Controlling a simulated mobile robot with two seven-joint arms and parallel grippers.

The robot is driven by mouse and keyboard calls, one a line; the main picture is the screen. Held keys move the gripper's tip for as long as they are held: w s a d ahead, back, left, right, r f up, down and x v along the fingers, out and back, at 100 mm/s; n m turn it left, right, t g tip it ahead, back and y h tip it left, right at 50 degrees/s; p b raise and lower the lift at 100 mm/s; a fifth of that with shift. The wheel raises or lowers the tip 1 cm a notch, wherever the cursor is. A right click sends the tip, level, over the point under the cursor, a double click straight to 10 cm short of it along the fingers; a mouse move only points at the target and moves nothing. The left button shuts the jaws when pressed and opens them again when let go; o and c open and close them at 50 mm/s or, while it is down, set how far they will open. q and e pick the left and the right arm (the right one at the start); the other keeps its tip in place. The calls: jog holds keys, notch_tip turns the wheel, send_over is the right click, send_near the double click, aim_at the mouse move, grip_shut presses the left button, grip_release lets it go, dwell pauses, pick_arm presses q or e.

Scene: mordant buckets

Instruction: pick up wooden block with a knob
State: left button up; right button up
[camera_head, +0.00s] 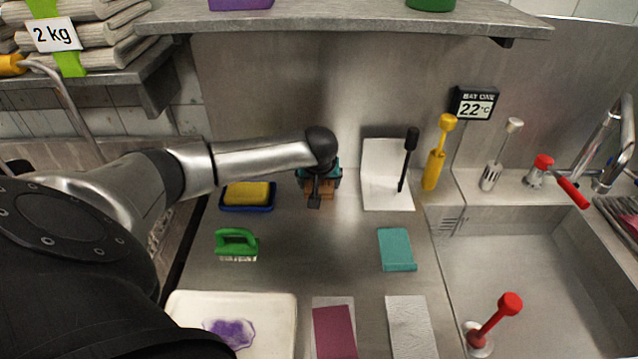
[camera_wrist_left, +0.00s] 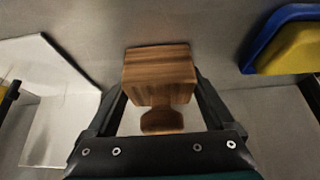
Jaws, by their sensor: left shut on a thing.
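The wooden block with a knob (camera_wrist_left: 158,75) is brown with striped grain and sits between the two fingers of my left gripper (camera_wrist_left: 162,100) in the left wrist view. Its knob (camera_wrist_left: 161,121) points toward the gripper's palm. In the head view the left gripper (camera_head: 318,188) is at the back middle of the steel counter, shut on the block (camera_head: 322,190), which is mostly hidden behind the gripper. I cannot tell whether the block touches the counter. My right gripper is not in view.
A yellow sponge in a blue tray (camera_head: 227,208) lies left of the gripper. A white board with a black-handled tool (camera_head: 408,155) stands to its right. A green brush (camera_head: 236,241) and teal pad (camera_head: 397,250) lie nearer. The sink (camera_head: 540,260) is at right.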

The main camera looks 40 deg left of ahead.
pick_arm(q)
jog(key=c, duration=0.5)
